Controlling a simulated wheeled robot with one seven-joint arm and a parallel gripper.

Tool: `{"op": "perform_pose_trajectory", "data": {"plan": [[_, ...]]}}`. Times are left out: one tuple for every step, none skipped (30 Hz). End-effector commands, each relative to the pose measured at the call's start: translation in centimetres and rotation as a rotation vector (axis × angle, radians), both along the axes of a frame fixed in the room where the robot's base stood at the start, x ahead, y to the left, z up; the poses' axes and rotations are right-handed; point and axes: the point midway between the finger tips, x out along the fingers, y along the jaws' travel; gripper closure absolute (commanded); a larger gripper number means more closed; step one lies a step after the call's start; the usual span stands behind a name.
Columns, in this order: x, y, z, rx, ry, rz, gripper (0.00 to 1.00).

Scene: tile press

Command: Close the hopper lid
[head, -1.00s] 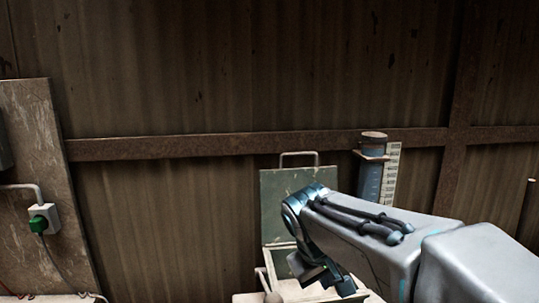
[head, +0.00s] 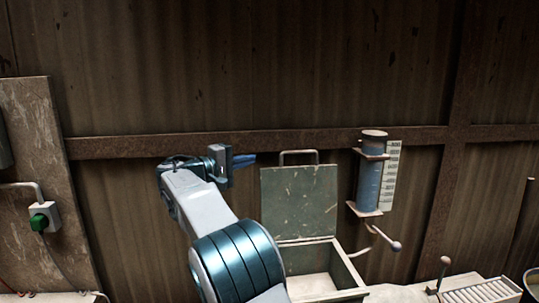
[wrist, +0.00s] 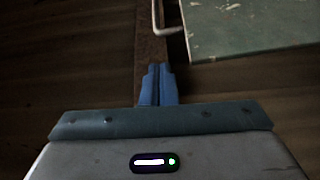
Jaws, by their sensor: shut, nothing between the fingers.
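The hopper lid (head: 299,203) is a worn green-grey panel with a metal bar handle (head: 298,153) on its top edge. It stands upright, open, at the back of the hopper box (head: 345,271), whose inside is visible and looks empty. My gripper (head: 254,158) has blue fingers, held shut and empty, left of the lid's top edge at about handle height. In the wrist view the shut fingers (wrist: 158,85) show with the lid (wrist: 250,28) at upper right and the handle (wrist: 166,18) just ahead; they look apart from both.
A blue cylinder with a scale (head: 369,175) is mounted right of the lid. A lever with a round knob (head: 396,246) sits below it. A slatted rack (head: 480,292) is at lower right. The wall behind is corrugated.

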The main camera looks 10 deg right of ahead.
Motion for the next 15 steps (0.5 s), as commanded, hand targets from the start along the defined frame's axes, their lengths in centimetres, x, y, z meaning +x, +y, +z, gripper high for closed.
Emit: {"op": "perform_pose_trajectory", "data": {"plan": [[0.2, 0.0, 0.2, -0.007, -0.005, 0.0, 1.0], [0.3, -0.2, 0.3, -0.01, -0.007, -0.001, 1.0], [0.5, -0.5, 0.4, -0.011, -0.007, -0.001, 1.0], [0.7, -0.9, 0.4, -0.011, -0.007, -0.001, 1.0], [0.9, -1.3, 0.4, -0.01, -0.006, -0.002, 1.0], [1.2, -1.9, 0.5, -0.009, -0.006, -0.003, 1.0], [1.5, -2.4, 0.5, -0.009, -0.006, -0.003, 1.0], [1.8, -2.9, 0.5, -0.009, -0.005, -0.003, 1.0], [2.2, -3.6, 0.5, -0.009, -0.004, -0.004, 1.0], [2.5, -4.0, 0.5, -0.009, -0.004, -0.003, 1.0], [2.8, -4.5, 0.5, -0.009, -0.003, -0.002, 1.0], [3.1, -5.1, 0.5, -0.009, -0.004, -0.002, 1.0], [3.4, -5.5, 0.5, -0.009, -0.005, -0.002, 1.0], [3.6, -5.9, 0.5, -0.008, -0.005, 0.0, 1.0], [3.9, -6.5, 0.5, -0.008, -0.005, -0.001, 1.0]]}}
